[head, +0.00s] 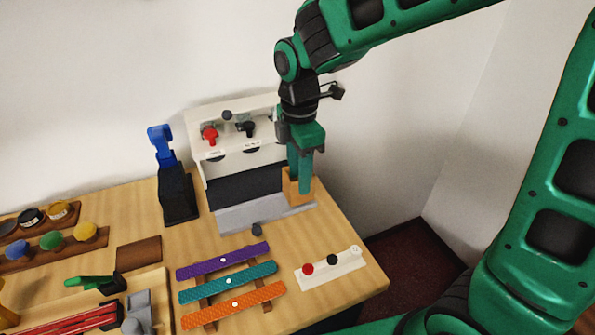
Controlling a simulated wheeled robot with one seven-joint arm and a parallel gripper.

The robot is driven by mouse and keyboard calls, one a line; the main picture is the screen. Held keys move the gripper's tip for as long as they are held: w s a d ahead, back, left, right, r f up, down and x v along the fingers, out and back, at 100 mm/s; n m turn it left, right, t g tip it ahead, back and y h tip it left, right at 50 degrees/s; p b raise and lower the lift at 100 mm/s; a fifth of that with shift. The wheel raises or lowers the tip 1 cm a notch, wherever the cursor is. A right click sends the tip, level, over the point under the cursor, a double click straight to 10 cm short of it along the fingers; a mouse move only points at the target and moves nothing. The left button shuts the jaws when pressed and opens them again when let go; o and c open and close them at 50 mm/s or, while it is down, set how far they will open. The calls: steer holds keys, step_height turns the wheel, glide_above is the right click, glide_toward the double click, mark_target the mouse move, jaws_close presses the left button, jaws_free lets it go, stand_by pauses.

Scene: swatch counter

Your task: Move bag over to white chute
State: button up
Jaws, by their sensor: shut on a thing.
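My gripper (304,188) points down at the right end of the white dispenser (196,125) and is shut on a small tan bag (291,189). The teal fingers cover much of the bag. The bag is at the right end of the grey tray (238,215) at the dispenser's foot; I cannot tell whether it rests on it. The dispenser has a red knob unit (209,133) and a black one (249,128), each above a label and dark slot. No white chute shows clearly; the gripper hides the dispenser's right part.
A blue-topped black stand (178,195) is left of the dispenser. In front lie a rack with purple, teal and orange strips (235,305) and a white block with red, black and white knobs (331,270). Jars and a tool tray fill the left. The table's right edge is close.

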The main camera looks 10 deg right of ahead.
steer(key=shift+f, duration=0.45)
stand_by(0.4)
steer(key=o, duration=1.2)
step_height(320, 180, up, 11)
steer(key=shift+f, duration=0.1)
